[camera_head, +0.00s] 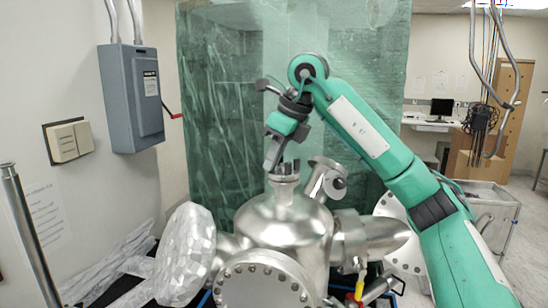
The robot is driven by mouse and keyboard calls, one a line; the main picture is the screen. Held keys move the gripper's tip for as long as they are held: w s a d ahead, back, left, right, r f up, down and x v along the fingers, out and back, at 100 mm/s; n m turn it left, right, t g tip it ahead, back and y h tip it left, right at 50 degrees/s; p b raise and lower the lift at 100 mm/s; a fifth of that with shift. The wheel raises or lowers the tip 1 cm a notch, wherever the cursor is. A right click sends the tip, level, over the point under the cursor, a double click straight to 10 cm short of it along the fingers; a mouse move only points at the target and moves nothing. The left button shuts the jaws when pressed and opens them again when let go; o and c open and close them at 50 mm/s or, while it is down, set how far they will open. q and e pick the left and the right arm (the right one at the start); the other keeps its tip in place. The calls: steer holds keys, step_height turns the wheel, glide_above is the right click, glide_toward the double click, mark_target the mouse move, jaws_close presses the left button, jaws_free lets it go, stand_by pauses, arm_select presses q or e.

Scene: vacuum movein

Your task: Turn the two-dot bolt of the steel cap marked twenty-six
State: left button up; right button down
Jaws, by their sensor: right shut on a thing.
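A steel vessel (283,222) stands at the middle front, with a short upright neck at its top. The steel cap (284,178) sits on this neck, with small dark bolts (290,166) standing on it. The number on the cap and the dots on the bolts are too small to read. My right gripper (271,164) comes down from above, its fingers pointing down at the left side of the cap. It is shut on a bolt there, which the fingers mostly hide. My left gripper is out of view.
A tilted side port (327,178) rises close to the right of the cap. A foil-wrapped part (187,254) is at the left, and a large bolted flange (263,285) faces front. A green translucent curtain (225,90) hangs behind. A grey switch box (132,97) is on the left wall.

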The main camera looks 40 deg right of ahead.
steer(key=c, duration=1.4)
jaws_free()
steer(key=shift+c, duration=0.2)
steer(key=v, duration=1.3)
steer(key=shift+s+r, duration=0.2)
steer(key=shift+r, duration=0.15)
steer(key=shift+d, duration=0.1)
